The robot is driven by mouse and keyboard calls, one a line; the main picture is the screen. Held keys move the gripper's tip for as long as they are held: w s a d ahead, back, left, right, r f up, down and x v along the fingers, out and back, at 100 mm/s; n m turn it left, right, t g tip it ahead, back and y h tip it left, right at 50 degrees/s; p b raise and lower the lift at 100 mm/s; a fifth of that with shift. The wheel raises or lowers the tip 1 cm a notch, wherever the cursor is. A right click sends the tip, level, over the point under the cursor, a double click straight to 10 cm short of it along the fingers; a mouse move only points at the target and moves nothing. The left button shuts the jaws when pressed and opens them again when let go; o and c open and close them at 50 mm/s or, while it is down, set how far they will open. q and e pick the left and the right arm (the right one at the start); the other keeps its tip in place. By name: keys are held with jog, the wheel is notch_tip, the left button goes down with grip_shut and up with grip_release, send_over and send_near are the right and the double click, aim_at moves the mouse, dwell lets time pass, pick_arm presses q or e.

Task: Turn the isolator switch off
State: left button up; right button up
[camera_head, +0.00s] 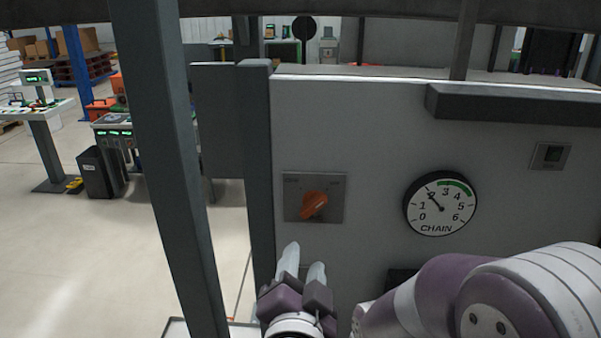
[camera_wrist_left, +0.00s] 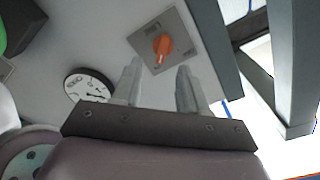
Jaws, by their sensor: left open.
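The isolator switch is an orange rotary handle (camera_head: 314,205) on a grey square plate (camera_head: 332,212) fixed to the light grey cabinet panel. The handle is tilted, running from upper right to lower left in the head view. The plate's small lettering is too blurred to read. My left gripper (camera_head: 302,258) is below the switch, its fingers pointing up towards it, apart from the handle. In the left wrist view the orange handle (camera_wrist_left: 162,46) appears beyond and between the two open, empty fingertips (camera_wrist_left: 158,72). My right gripper is not seen.
A round CHAIN gauge (camera_head: 440,204) is to the right of the switch, its needle near 2. A dark ledge (camera_head: 515,105) juts out above. A grey post (camera_head: 168,150) stands at left, in front of the cabinet.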

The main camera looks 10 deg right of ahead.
aim_at(312, 210)
pick_arm(q)
jog(key=shift+t, duration=0.3)
jog(key=p+x, duration=0.1)
jog(key=x, duration=0.2)
jog(key=r+p+x, duration=0.1)
jog(key=x, duration=0.3)
jog(key=p+x, duration=0.2)
jog(key=x, duration=0.1)
jog(key=shift+w+d+r, duration=0.2)
jog(key=shift+w+d, duration=0.05)
jog(key=shift+d, duration=0.1)
jog(key=shift+w+d, duration=0.1)
jog(key=shift+w, duration=0.05)
jog(key=shift+d, duration=0.1)
jog(key=shift+c, duration=0.3)
jog(key=shift+w+f, duration=0.1)
jog(key=shift+w, duration=0.05)
grip_shut()
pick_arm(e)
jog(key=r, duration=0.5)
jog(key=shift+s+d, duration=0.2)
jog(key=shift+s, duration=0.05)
